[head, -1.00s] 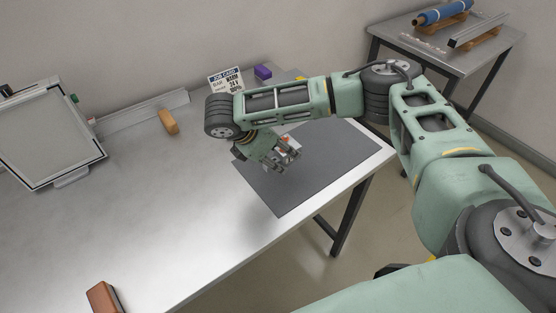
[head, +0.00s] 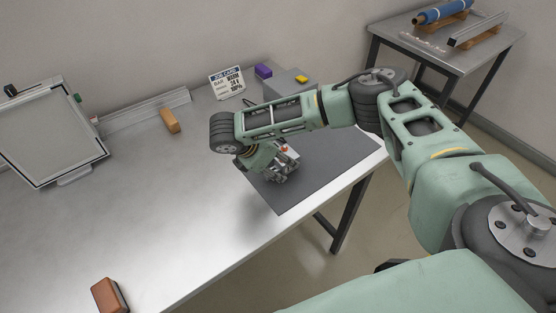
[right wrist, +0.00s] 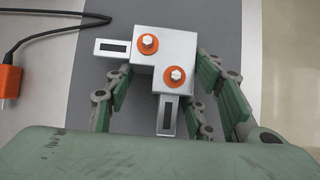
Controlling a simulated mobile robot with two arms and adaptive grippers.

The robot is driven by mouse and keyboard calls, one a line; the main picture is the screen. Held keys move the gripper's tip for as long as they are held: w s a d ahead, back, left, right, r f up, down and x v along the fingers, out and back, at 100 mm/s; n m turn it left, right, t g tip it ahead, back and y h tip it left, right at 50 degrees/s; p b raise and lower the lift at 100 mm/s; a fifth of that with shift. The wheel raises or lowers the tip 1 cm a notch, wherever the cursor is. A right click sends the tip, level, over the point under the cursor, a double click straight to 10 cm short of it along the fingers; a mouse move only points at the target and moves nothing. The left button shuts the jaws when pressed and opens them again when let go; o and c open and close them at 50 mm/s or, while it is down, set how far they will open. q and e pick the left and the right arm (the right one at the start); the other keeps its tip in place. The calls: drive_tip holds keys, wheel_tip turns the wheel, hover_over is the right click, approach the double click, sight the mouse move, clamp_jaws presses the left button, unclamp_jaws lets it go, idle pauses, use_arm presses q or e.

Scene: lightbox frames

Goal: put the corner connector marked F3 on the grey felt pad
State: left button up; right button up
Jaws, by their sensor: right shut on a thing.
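A silver corner connector (right wrist: 150,55) with two orange washers and bolts sits between the fingers of my right gripper (head: 281,172) in the right wrist view. The gripper is shut on it. In the head view the connector (head: 288,152) is partly hidden by the fingers. No F3 mark can be read on it. The grey felt pad (head: 335,150) lies at the table's right end, under the gripper. The connector is over the pad, low and close to it; I cannot tell whether it touches. My left gripper is not in view.
A job card (head: 226,83), a purple block (head: 263,71) and a grey box with a yellow top piece (head: 301,79) stand behind the pad. A wooden block (head: 169,120), a framed panel (head: 50,135) and a brown block (head: 107,296) are further left. The table's middle is clear.

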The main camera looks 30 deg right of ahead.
drive_tip(key=shift+s+a+f, duration=0.1)
drive_tip(key=shift+s+f, duration=0.1)
drive_tip(key=shift+f, duration=0.2)
drive_tip(key=o, duration=1.1)
drive_tip(key=shift+f, duration=0.1)
drive_tip(key=shift+c, duration=0.2)
drive_tip(key=shift+o, duration=1.4)
drive_tip(key=shift+f, duration=0.15)
drive_tip(key=shift+w, duration=0.1)
drive_tip(key=shift+r, duration=0.2)
drive_tip(key=shift+w+r, duration=0.1)
drive_tip(key=shift+r, duration=0.05)
drive_tip(key=b+v, duration=0.2)
drive_tip(key=v, duration=1)
drive_tip(key=shift+r, duration=0.6)
drive_tip(key=shift+w, duration=0.15)
